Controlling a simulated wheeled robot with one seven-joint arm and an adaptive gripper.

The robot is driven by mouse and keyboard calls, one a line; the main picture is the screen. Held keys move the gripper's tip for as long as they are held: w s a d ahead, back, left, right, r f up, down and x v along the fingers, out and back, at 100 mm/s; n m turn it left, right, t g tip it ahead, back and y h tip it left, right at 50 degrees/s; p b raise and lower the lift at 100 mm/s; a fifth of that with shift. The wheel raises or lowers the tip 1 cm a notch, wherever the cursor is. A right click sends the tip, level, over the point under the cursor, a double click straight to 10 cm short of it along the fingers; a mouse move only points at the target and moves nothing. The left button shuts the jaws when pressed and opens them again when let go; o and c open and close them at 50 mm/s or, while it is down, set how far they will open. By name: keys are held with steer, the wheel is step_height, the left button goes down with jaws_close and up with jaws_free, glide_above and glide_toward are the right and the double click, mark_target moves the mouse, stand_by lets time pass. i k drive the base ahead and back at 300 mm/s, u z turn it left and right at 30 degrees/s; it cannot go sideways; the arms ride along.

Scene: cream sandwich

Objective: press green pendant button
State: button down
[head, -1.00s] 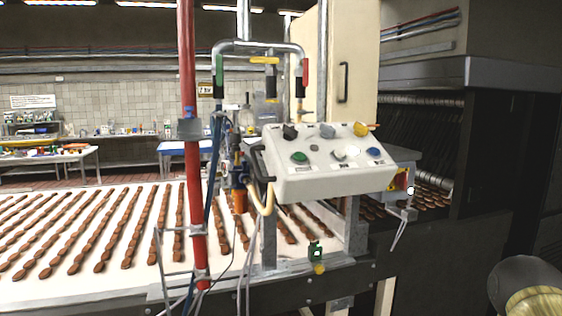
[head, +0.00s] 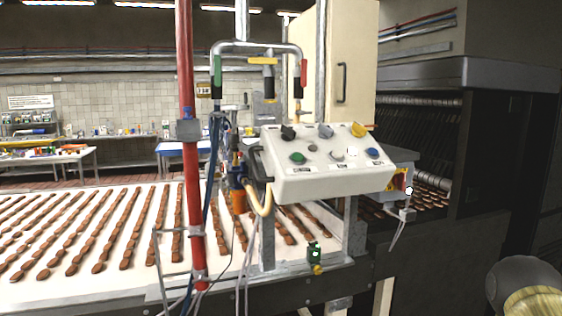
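A white control box (head: 325,183) with a sloped top panel stands on a post beside the conveyor, in the middle of the head view. A green round button (head: 297,158) sits at the lower left of its panel. Black, grey, white, yellow and blue controls share the panel. A small dark box with a lit green part (head: 314,250) is fixed lower down on the conveyor's side rail. I cannot tell from this view which one is called the pendant. My gripper is not in view; only a rounded part, likely of my arm, shows at the bottom right corner.
A conveyor (head: 110,290) carries rows of brown pieces across the left. A red vertical pipe (head: 191,230) with hoses stands left of the control box. A dark machine (head: 500,150) fills the right. Pipes with coloured handles (head: 262,62) hang above the box.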

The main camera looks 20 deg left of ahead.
mark_target(297, 157)
steer(key=z, duration=1.05)
steer(key=k, duration=1.05)
steer(key=u, duration=1.05)
steer(key=i, duration=0.5)
